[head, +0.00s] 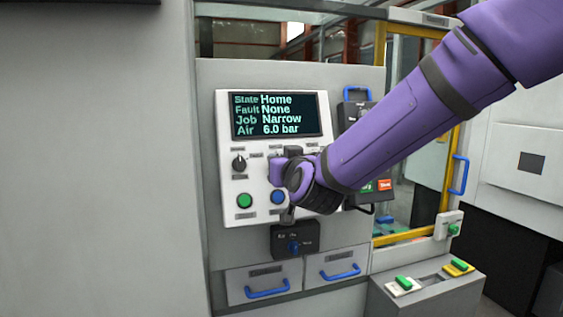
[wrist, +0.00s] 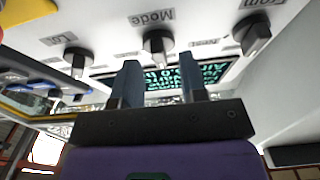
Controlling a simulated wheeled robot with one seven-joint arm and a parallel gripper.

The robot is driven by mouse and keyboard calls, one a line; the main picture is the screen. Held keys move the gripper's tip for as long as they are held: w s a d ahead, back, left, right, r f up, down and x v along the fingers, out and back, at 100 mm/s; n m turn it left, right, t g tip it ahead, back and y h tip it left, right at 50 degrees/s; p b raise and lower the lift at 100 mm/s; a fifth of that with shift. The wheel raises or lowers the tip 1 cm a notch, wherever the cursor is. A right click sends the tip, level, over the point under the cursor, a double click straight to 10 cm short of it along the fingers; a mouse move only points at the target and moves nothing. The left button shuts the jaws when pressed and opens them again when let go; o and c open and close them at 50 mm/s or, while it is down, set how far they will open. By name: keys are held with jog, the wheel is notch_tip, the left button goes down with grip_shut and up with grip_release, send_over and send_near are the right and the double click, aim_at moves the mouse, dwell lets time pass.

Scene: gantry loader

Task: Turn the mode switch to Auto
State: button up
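The mode switch (wrist: 158,43) is a black rotary knob on a light panel, under a label reading "Mode" that shows inverted in the wrist view. In the head view my gripper and arm cover it. My gripper (wrist: 160,66) is open, its two fingers apart and the space between them empty. The knob shows just beyond the fingertips, roughly in line with the gap; contact is not visible. In the head view my gripper (head: 283,167) is against or close to the panel's middle, its fingertips hard to make out. The switch's setting cannot be read.
A display (head: 276,114) reads Home, None, Narrow, 6.0 bar. A lower black switch box (head: 295,242) and two blue-handled drawers are below.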

jog(key=shift+x, duration=0.8)
grip_shut()
